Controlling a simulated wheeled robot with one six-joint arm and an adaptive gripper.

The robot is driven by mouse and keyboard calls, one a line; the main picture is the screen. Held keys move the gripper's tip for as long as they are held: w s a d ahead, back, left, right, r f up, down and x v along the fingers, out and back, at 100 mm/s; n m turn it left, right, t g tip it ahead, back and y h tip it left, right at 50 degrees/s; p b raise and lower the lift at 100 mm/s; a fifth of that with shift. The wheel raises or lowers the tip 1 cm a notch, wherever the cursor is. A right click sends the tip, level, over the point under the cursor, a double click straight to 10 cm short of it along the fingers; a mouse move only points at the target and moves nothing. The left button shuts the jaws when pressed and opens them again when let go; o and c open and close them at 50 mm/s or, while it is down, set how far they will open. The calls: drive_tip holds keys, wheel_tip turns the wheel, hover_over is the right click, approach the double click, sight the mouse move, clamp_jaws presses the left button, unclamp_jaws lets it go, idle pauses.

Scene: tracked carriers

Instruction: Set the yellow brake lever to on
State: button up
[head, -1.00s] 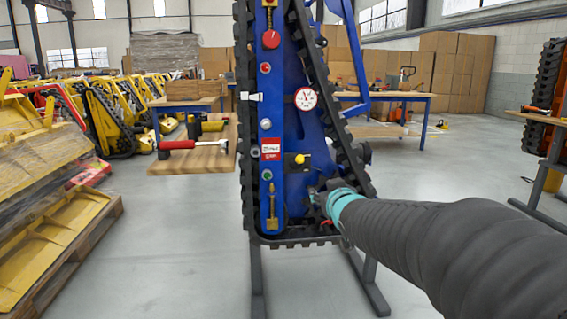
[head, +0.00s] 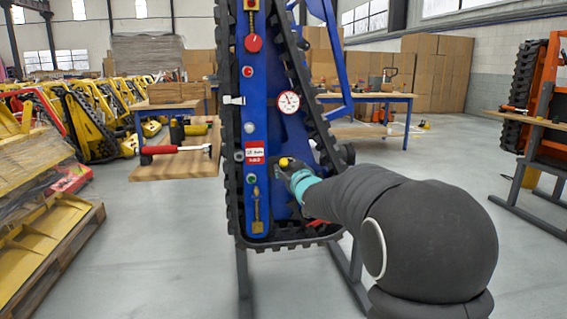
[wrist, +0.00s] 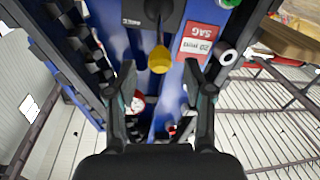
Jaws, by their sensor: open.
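The yellow brake lever (head: 286,162) sits on a black plate on the blue tracked carrier (head: 262,100), which stands upright. In the wrist view its yellow knob (wrist: 160,60) shows on a dark stem against the black plate (wrist: 150,12). My gripper (wrist: 160,74) is open, with one finger on each side of the knob and a gap to both. In the head view my gripper (head: 286,171) is at the lever and partly covers it and its plate. I cannot read the lever's on and off marks.
A red label (head: 255,152) and a green button (head: 251,178) lie left of the lever. A black track (head: 309,90) runs along the carrier's right side. A workbench (head: 180,165) stands to the left. Open floor lies in front.

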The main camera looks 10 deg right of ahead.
sight(285, 164)
drive_tip(key=shift+w+a, duration=0.15)
drive_tip(key=shift+w, duration=0.85)
drive_tip(key=shift+w+a, duration=0.1)
drive_tip(key=shift+w, duration=0.9)
clamp_jaws()
